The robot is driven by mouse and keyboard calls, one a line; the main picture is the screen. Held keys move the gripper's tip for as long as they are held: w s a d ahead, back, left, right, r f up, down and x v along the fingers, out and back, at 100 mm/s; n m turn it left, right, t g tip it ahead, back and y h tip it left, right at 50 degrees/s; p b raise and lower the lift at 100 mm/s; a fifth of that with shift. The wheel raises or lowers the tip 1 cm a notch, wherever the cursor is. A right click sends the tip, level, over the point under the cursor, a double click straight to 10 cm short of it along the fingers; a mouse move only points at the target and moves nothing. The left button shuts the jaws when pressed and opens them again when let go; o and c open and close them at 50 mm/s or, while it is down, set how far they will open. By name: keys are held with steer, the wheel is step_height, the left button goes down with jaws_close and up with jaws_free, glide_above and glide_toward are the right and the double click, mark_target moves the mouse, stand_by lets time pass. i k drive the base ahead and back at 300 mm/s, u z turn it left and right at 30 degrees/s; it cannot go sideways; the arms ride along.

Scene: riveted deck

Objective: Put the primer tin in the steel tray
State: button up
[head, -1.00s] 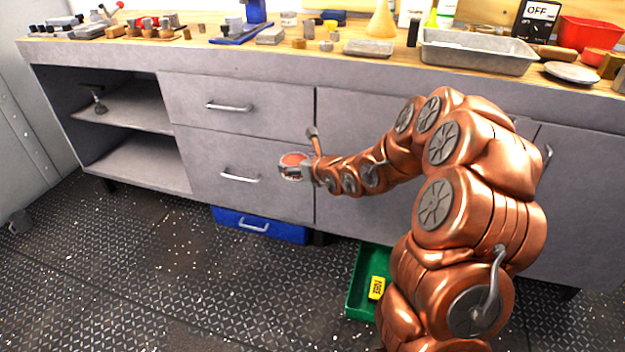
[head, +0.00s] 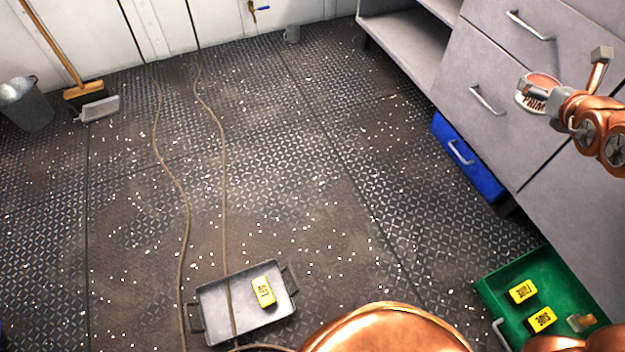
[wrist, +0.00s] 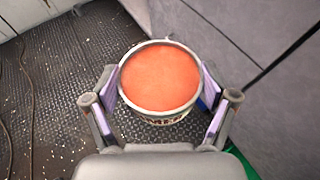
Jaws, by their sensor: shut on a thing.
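The primer tin (head: 533,95), a round tin with an orange-red top and a "PRIM" label, is held up in front of the grey drawers at the right of the head view. In the wrist view the tin (wrist: 160,77) sits between the two fingers. My gripper (wrist: 160,105) is shut on it; in the head view my gripper (head: 552,98) covers part of the tin's side. The steel tray (head: 212,314), grey with a handle at each end, lies on the floor at the lower middle, well apart from the tin. A yellow box (head: 264,291) lies in it.
A green drawer or tray (head: 520,275) holding several items lies at lower right. Cables (head: 222,190) run over the floor to the tray. A bucket (head: 27,105) and broom (head: 75,88) stand far left. The middle floor is open.

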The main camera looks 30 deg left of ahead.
mark_target(225, 309)
steer(key=k, duration=1.15)
steer(key=u, duration=2.4)
steer(key=i, duration=0.5)
steer(key=z, duration=0.05)
